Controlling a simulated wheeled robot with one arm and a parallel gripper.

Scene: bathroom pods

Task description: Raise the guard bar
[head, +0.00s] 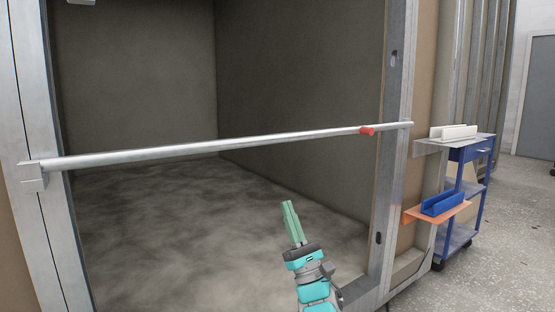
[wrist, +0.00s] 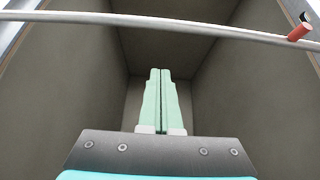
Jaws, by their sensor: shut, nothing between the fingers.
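The guard bar (head: 230,145) is a silver tube lying across the pod opening, nearly level. Its left end meets a bracket on the left post, and its right end reaches the right post. A red grip (head: 367,131) sticks out near its right end. In the wrist view the bar (wrist: 180,30) crosses the top, with the red grip (wrist: 300,30) at upper right. My gripper (head: 289,204) has pale green fingers, shut and empty. In the head view it shows below the bar, left of the red grip, and apart from both. The fingers also show in the wrist view (wrist: 161,72).
A metal frame (head: 393,150) edges the dark, empty pod. Right of it, a white holder (head: 453,132) sits on an upper ledge and a blue holder (head: 444,204) on an orange shelf (head: 415,214). A blue cart (head: 461,236) stands behind them. Floor at far right is clear.

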